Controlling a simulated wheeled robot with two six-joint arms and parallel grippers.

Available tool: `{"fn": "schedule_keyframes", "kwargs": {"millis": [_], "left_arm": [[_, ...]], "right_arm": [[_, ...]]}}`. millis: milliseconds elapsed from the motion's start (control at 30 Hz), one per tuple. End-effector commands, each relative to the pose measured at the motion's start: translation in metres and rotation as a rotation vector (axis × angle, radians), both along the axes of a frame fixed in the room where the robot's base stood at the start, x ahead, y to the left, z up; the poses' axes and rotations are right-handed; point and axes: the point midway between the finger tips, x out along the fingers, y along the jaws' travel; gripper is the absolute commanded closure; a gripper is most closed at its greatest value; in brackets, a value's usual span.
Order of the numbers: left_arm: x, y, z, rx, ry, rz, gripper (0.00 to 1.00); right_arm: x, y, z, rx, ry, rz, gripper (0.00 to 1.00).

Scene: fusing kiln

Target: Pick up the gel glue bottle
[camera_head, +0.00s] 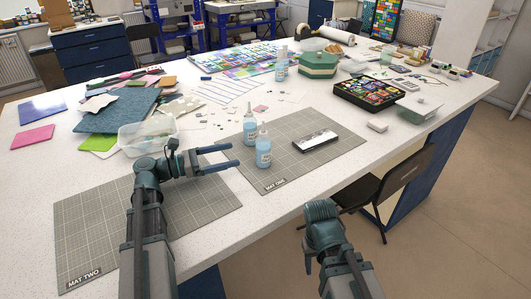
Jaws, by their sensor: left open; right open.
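Three clear bottles with light blue contents stand upright on the worktable.
A dark and silver case (316,141) lies on mat one. Mat two (90,225) is partly covered by my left arm. A clear plastic tub (147,136) stands left of the bottles. A black tray of coloured pieces (368,94) is at right. A chair (385,190) stands at the front.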

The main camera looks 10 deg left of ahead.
Motion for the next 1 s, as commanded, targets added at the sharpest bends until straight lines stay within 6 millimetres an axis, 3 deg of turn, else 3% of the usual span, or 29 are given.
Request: {"fn": "schedule_keyframes", "kwargs": {"millis": [267, 700, 1000], "left_arm": [[0.002, -0.004, -0.004, -0.003, 0.001, 0.000, 0.08], [0.038, -0.066, -0.005, -0.002, 0.000, 0.000, 0.08], [0.043, -0.075, -0.005, -0.002, 0.000, 0.001, 0.08]], "right_arm": [[0.000, 0.000, -0.005, 0.000, 0.000, 0.000, 0.50], [0.000, 0.000, -0.005, 0.000, 0.000, 0.000, 0.50], [0.000, 0.000, -0.005, 0.000, 0.000, 0.000, 0.50]]}}
